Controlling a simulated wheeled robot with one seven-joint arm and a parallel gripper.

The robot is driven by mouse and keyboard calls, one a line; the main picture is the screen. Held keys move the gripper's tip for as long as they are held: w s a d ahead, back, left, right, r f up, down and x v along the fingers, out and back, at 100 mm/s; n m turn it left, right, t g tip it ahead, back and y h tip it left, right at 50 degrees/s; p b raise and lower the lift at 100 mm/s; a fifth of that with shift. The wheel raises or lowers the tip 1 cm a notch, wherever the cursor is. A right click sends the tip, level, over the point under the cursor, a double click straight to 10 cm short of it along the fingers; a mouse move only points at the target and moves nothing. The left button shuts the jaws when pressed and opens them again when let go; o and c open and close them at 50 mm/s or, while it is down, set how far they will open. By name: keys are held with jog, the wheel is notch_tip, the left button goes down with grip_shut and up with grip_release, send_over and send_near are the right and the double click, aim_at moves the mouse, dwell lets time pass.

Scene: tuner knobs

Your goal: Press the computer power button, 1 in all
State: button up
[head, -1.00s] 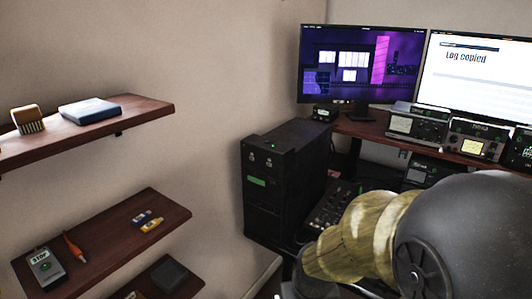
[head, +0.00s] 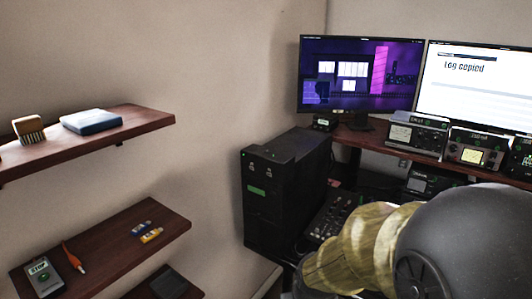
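The black computer tower (head: 262,212) stands left of the desk, below the left monitor. Its front carries a small green label, and two small marks show on its sloped upper front. My arm, with a yellowish link and a dark grey rounded link, fills the lower right, right of the tower. My gripper is not in view.
The left monitor (head: 360,74) and right monitor (head: 474,85) are lit above the desk. A black knob panel (head: 331,214) sits right of the tower, partly behind my arm. Wall shelves (head: 145,120) with small items are at left. Space before the tower looks clear.

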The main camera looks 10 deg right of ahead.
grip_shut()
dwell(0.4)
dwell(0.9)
